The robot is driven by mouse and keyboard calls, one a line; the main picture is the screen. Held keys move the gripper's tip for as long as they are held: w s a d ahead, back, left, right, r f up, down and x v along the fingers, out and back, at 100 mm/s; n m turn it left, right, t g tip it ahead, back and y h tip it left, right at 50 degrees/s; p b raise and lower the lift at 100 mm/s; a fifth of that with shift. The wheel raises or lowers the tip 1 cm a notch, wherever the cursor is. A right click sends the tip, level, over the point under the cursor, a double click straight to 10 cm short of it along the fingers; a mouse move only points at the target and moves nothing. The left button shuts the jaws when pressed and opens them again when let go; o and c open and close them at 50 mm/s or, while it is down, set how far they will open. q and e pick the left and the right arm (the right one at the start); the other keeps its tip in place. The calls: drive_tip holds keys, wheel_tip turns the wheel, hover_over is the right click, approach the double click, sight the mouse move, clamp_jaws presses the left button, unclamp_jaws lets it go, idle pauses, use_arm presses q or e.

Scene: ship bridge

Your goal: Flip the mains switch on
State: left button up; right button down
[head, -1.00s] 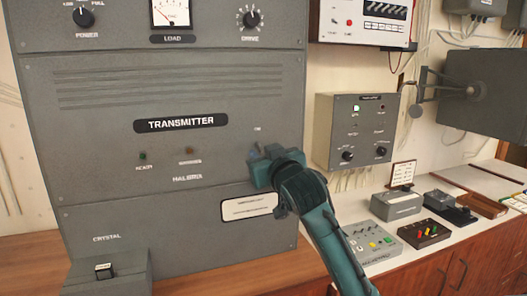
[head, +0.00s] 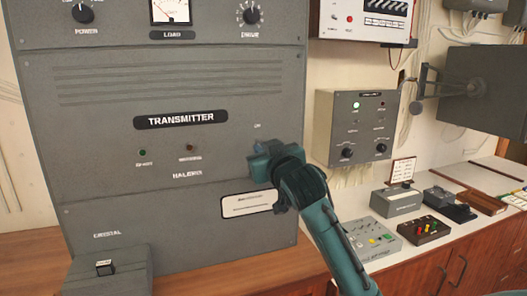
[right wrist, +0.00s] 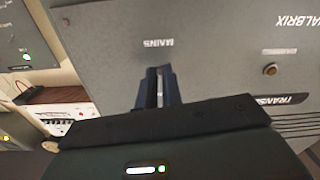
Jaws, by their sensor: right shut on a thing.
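The grey transmitter cabinet (head: 100,140) carries the mains switch on its front panel, below a small "ON" mark (head: 257,126). My right gripper (head: 262,160) is at the switch, shut on its lever. In the head view my gripper hides the lever. In the right wrist view the cabinet appears upside down, and the gripper's fingers (right wrist: 158,86) close around a thin light lever (right wrist: 159,90) by the "MAINS" label (right wrist: 158,43). The lever's exact position is hard to tell. My left gripper is not in view.
A green lamp (head: 143,152) and a reddish-brown lamp (head: 190,147) sit left of the switch. A white label plate (head: 247,203) is just below my gripper. A grey control box (head: 352,128) hangs to the right, above a counter with several small devices.

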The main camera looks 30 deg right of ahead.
sight(259, 144)
drive_tip(key=shift+r, duration=0.15)
drive_tip(key=g, duration=0.1)
drive_tip(key=r+g, duration=0.1)
drive_tip(key=g, duration=0.1)
drive_tip(key=g+y, duration=0.1)
drive_tip(key=shift+r+g, duration=0.4)
drive_tip(key=shift+w+d+r+g+y, duration=0.1)
drive_tip(key=shift+r+g+y, duration=0.15)
drive_tip(key=shift+g, duration=0.5)
drive_tip(key=shift+w+a+r+g+y, duration=0.1)
drive_tip(key=shift+w+r+g+y, duration=0.1)
drive_tip(key=shift+g, duration=0.6)
drive_tip(key=shift+w+d+r+g+y, duration=0.15)
drive_tip(key=shift+r+g, duration=0.1)
drive_tip(key=shift+g, duration=0.5)
drive_tip(key=shift+s, duration=0.1)
drive_tip(key=c, duration=1.6)
unclamp_jaws()
drive_tip(key=shift+o, duration=0.2)
